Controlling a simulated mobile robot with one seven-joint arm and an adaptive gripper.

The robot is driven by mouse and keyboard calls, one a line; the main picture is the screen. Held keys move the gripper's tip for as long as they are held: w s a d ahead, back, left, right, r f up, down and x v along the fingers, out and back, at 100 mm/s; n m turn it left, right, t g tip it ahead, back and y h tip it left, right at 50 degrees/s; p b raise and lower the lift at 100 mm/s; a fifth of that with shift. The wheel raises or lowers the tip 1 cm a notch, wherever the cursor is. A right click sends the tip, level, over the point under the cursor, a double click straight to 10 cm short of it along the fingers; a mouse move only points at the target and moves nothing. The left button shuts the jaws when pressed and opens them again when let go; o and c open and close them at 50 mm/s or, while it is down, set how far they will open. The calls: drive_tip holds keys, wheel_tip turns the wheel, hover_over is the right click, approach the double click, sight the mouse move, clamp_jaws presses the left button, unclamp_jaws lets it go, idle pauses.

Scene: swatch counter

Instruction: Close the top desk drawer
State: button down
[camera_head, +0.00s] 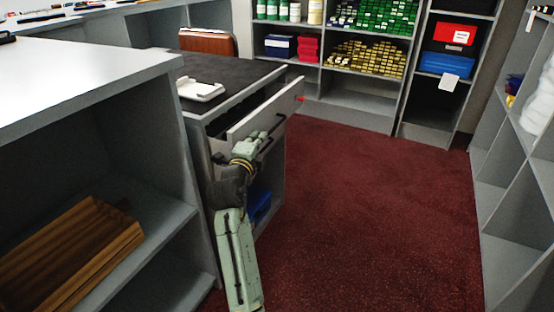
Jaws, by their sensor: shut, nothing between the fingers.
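The top desk drawer (268,110) has a light grey front and stands pulled out from the desk (237,93), which has a dark top. My gripper (262,140) is shut, with nothing seen between its fingers. It is in front of the desk, just below the drawer front, close to a dark handle on the front below. I cannot tell whether it touches the drawer. My arm rises from the bottom of the picture and hides part of the lower desk front. The drawer's inside shows only as a dark gap.
A white tray-like item (200,90) lies on the desk top. A grey shelf unit (190,150) with a wooden box (75,255) stands close at left. A blue item (260,206) sits low in the desk. Open red carpet (385,210) lies to the right, with shelves (510,235) beyond.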

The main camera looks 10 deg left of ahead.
sight(246, 135)
drive_tip(key=shift+w+a+b, duration=0.2)
drive_tip(key=shift+a+b, duration=0.15)
drive_tip(key=shift+a, duration=0.3)
drive_tip(key=shift+w+a+b, duration=0.25)
drive_tip(key=shift+a+b, duration=0.05)
drive_tip(key=shift+a, duration=0.35)
drive_tip(key=shift+w+a+b, duration=0.2)
drive_tip(key=shift+a+b, duration=0.15)
drive_tip(key=shift+a, duration=0.3)
drive_tip(key=shift+d, duration=0.1)
